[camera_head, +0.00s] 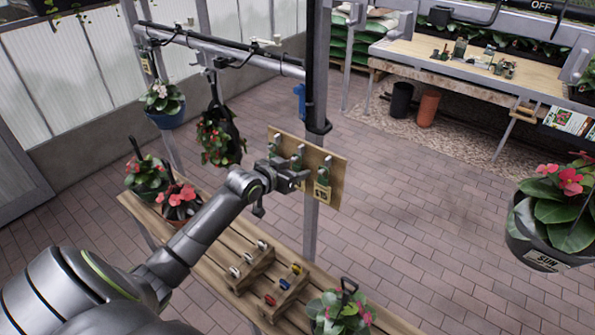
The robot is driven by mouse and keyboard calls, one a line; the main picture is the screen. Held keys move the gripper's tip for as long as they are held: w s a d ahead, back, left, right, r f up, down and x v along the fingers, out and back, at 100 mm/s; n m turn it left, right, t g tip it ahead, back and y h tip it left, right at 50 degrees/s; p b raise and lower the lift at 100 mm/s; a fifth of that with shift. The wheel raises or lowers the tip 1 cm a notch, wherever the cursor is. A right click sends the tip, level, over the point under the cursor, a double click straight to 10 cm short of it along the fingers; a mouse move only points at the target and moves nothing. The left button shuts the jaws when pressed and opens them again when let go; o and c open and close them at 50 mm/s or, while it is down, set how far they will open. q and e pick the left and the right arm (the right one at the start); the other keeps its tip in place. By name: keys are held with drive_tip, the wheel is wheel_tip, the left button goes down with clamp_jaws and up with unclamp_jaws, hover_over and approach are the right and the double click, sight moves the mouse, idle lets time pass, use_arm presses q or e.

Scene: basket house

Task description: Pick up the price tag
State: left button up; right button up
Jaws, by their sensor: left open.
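A wooden board (340,165) with several hooks is fixed to a metal post. A small tan price tag (321,193) with dark print hangs low at its right side, below the right hook. My left gripper (300,178) reaches in from the lower left and is open in front of the board's left and middle part, to the left of this tag. It hides part of the board and whatever hangs at the left hooks. I cannot tell whether the jaws touch anything. My right gripper is not in view.
A slatted wooden bench (330,285) below holds potted red flowers (182,202) and small wooden racks with coloured pieces (270,299). Hanging pots (218,135) are at the left. A pot marked SUN (545,262) hangs at the right. The brick floor (430,215) right of the board is clear.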

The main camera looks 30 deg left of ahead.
use_arm(q)
drive_tip(key=shift+w+f, duration=0.1)
drive_tip(key=shift+w, duration=0.2)
drive_tip(key=c, duration=0.4)
